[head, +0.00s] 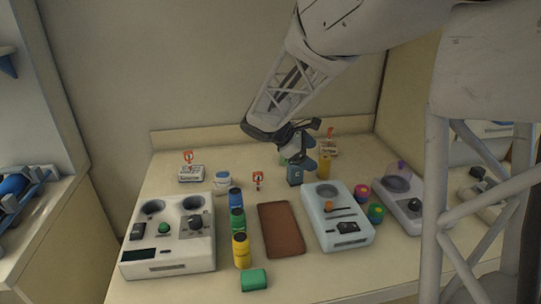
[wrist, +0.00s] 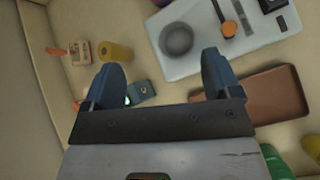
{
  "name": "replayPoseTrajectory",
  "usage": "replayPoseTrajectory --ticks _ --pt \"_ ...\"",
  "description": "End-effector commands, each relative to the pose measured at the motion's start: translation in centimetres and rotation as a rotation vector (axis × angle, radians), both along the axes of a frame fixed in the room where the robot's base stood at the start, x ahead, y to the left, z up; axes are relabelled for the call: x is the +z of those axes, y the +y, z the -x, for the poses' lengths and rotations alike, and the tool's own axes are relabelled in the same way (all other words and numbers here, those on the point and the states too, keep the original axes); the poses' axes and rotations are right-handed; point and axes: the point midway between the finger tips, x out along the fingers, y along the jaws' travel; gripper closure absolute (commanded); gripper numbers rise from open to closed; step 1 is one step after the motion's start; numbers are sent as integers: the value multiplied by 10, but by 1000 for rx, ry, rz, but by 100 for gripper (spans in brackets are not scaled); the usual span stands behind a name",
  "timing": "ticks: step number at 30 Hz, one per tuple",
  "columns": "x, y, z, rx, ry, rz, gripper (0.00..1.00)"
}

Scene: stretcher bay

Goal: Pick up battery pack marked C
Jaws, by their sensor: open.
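A small blue-grey block (head: 295,174), perhaps a battery pack, stands on the table near the back, just below my gripper (head: 303,153). It bears a small pale mark that I cannot read as a C. In the wrist view the block (wrist: 142,91) shows beyond the gap between the blue fingers of my gripper (wrist: 160,80), closer to the left finger, which hides part of it. My gripper is open and nothing is held between its fingers.
A yellow cylinder (head: 323,166) stands right of the block. A pale blue device (head: 343,238) and a brown tray (head: 281,231) lie in front.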

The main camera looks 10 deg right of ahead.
Motion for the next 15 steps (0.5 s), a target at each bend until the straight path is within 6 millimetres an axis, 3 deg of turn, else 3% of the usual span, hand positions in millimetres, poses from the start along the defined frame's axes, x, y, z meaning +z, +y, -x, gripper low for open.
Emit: replayPoseTrajectory --ticks 9,15 --pt "-30 6 -76 170 162 174 17" --pt "-47 12 -116 257 247 270 17"
